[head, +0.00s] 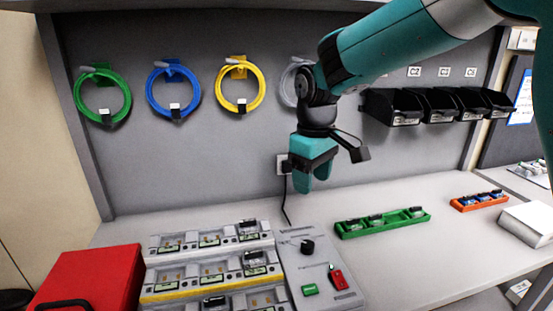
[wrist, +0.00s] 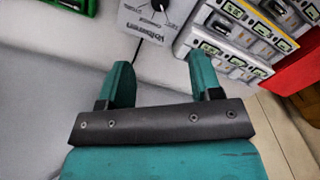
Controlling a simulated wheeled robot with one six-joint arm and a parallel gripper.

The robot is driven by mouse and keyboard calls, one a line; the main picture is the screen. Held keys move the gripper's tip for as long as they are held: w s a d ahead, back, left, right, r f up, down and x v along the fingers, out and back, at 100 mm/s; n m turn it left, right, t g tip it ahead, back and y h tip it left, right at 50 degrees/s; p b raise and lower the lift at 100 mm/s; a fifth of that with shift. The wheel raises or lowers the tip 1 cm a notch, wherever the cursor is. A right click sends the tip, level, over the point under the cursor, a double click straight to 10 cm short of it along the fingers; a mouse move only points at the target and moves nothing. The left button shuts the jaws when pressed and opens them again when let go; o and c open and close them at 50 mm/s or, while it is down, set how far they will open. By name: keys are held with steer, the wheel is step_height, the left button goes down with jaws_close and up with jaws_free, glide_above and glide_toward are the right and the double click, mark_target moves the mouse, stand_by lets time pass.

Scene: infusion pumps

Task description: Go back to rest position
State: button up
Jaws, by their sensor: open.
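My gripper (head: 312,178) hangs from the teal arm in the middle of the head view, above the back of the bench and in front of the grey back panel. In the wrist view its two teal fingers (wrist: 162,82) stand apart with nothing between them. The grey control box (head: 318,265) with a black knob, a green button and a red switch lies below it, apart from the fingers. The rack of pump modules (head: 163,287) sits to the left of the box.
Green (head: 77,97), blue (head: 151,92) and yellow (head: 222,90) coiled cables hang on the panel; a grey coil is partly behind my arm. Black bins (head: 392,108) are at the right. A green tray (head: 383,229), an orange tray (head: 480,205) and a red case (head: 92,280) stand around the bench.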

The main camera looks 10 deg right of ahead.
steer(key=s+a+y, duration=0.2)
steer(key=s, duration=1)
steer(key=s+a+r+y, duration=0.1)
steer(key=s+a+y, duration=0.1)
steer(key=s, duration=1.1)
steer(key=shift+a+r, duration=0.15)
steer(key=shift+a, duration=0.05)
steer(key=shift+w, duration=0.1)
steer(key=shift+c, duration=0.4)
